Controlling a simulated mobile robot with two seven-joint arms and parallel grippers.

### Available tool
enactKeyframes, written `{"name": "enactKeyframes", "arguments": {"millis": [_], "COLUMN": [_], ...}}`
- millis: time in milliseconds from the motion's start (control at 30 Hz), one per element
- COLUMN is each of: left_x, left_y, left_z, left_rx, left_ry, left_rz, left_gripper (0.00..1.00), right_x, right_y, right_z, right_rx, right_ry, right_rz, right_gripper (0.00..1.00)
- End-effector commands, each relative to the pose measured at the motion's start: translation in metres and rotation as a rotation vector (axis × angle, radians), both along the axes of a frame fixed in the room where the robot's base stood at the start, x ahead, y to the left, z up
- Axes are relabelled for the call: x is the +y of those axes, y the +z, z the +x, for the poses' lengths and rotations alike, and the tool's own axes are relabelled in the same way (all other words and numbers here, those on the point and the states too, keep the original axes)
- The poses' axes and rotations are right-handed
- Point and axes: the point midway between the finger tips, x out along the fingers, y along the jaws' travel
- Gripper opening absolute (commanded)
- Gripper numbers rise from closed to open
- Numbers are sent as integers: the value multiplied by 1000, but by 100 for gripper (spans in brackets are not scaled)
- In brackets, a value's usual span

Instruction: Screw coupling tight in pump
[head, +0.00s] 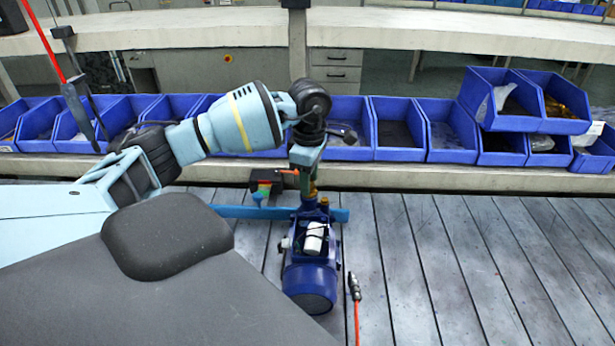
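The blue pump (311,262) stands on the slatted grey table, with a white box (314,238) on its top. A brass coupling (313,189) shows at the pump's far end, and another brass fitting (324,202) is just to its right. My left gripper (308,178) points down from above, with its tips right at the coupling. The fingers are small and dark here, so I cannot tell whether they are closed on it. My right gripper is not in view.
A blue bar (240,212) lies behind the pump, with a black block (265,178) beyond. A red hose with a metal end (354,288) lies right of the pump. Blue bins (400,154) line the back. A tool (75,105) hangs upper left. The table's right side is clear.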

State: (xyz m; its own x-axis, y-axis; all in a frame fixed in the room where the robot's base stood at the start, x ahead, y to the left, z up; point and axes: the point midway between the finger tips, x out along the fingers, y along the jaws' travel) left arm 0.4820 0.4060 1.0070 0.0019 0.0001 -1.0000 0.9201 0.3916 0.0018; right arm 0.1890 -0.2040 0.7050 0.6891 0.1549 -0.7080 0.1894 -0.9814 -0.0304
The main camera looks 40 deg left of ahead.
Motion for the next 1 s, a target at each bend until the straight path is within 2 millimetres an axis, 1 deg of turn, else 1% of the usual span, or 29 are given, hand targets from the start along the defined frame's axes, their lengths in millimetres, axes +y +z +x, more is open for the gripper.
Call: {"name": "enactKeyframes", "arguments": {"millis": [167, 267, 400, 500, 867, 1000], "left_x": [0, -1, -1, -1, 0, -1], "left_y": [-1, 1, 3, 2, -1, 3], "left_z": [0, 0, 0, 0, 0, 0], "left_rx": [2, 0, -3, -2, 2, -3], "left_ry": [5, 68, 211, 278, 312, 430], "left_rz": [0, -1, -3, -2, 0, -2], "left_gripper": [39, 39, 39, 39, 39, 39], "right_x": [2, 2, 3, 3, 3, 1], "right_y": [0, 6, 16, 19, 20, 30], "right_z": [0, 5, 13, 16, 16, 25], "right_rx": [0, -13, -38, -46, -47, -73], "right_ry": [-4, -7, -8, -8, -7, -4], "right_rz": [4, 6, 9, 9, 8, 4], "right_gripper": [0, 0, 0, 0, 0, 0]}}
